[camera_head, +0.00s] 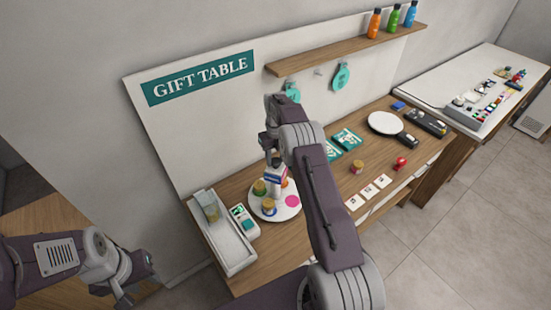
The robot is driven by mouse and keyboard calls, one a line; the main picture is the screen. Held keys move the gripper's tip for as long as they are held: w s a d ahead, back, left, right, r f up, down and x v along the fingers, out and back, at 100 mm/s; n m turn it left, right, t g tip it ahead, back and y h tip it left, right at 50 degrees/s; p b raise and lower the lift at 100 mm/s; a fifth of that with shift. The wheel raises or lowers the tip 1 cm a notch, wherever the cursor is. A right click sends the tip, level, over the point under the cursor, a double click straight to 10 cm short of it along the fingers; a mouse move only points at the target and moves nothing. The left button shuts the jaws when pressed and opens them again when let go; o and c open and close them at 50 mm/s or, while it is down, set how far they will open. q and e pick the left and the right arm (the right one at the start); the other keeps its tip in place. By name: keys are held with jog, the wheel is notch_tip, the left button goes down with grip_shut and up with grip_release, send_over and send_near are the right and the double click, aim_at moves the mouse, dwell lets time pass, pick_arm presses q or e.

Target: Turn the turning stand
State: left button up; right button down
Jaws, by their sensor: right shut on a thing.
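The turning stand (258,208) is a round white disc on the wooden gift table, with several small jars and a pink round patch (292,201) on it. A jar with a yellowish top (259,187) stands at its left and another (268,208) at its front. My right gripper (275,183) points down over the middle of the stand and is shut there. What lies between its fingers is small and partly hidden, apparently the stand's middle part. My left gripper (137,280) is at the lower left, away from the table, open and empty.
A white tray (237,255) holding a clear container (209,207) and a small device (245,221) stand left of the turning stand. Green boxes (346,139), a small jar (357,167), white cards (368,191) and a white plate (384,123) lie to the right. A shelf (340,52) hangs above.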

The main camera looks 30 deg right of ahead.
jog(key=shift+f+m, duration=0.1)
jog(key=shift+m, duration=0.2)
dwell(0.4)
jog(key=c, duration=0.9)
grip_release()
jog(key=shift+o, duration=0.2)
notch_tip(320, 180, up, 5)
jog(key=shift+f+b, duration=0.15)
jog(key=shift+b, duration=0.95)
jog(key=shift+r+p, duration=0.3)
jog(key=shift+r, duration=1.95)
